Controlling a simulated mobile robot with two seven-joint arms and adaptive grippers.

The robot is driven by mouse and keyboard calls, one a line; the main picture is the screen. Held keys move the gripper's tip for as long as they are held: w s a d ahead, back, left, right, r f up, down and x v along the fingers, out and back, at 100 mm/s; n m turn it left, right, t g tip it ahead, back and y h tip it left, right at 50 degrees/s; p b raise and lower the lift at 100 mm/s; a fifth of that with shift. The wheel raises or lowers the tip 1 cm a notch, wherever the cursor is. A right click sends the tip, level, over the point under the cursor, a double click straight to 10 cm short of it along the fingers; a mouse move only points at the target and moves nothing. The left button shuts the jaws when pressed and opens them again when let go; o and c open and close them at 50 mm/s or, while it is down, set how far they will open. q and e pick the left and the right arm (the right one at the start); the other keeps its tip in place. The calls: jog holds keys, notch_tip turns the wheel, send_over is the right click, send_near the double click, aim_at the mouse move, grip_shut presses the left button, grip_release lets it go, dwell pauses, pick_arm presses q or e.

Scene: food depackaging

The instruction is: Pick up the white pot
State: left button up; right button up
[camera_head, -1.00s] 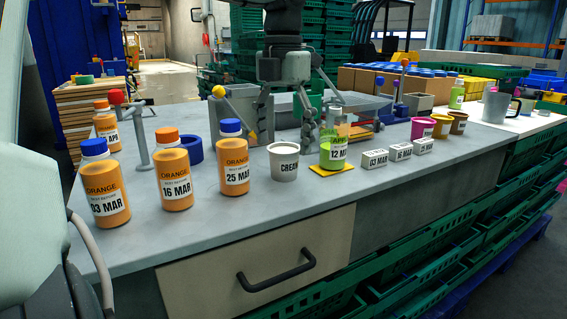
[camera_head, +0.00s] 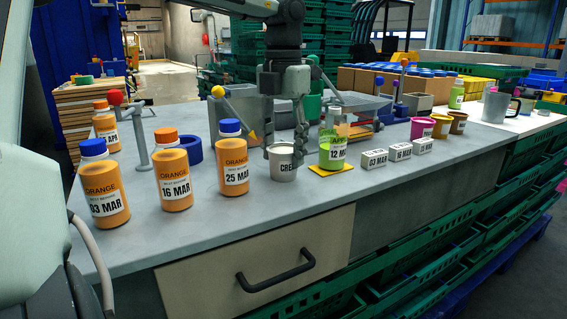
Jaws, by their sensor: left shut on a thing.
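The white pot (camera_head: 284,168), labelled "CREAM", stands upright on the grey worktop between the 25 MAR orange bottle and the 12 MAR green bottle. My left gripper (camera_head: 285,152) comes down from above, with one finger on each side of the pot's upper part. It is shut on the pot, and the right finger covers part of the label's end. The pot appears to rest on the worktop. My right gripper is not in view.
Orange bottles (camera_head: 234,168) stand left of the pot. The green bottle (camera_head: 331,152) stands close on its right, on a yellow mat (camera_head: 345,166). White date blocks (camera_head: 374,158) lie further right. A yellow-tipped lever (camera_head: 236,112) leans just behind. The worktop's front strip is clear.

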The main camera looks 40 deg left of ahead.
aim_at(284, 149)
pick_arm(q)
jog(key=shift+r, duration=0.1)
jog(key=shift+r, duration=0.4)
jog(key=r, duration=0.3)
jog(key=shift+s+d+r, duration=0.15)
jog(key=shift+d+r, duration=0.1)
jog(key=shift+r, duration=0.1)
jog(key=s+d+r, duration=0.6)
jog(key=d, duration=0.3)
jog(key=shift+s+r+b, duration=0.2)
jog(key=shift+b, duration=0.25)
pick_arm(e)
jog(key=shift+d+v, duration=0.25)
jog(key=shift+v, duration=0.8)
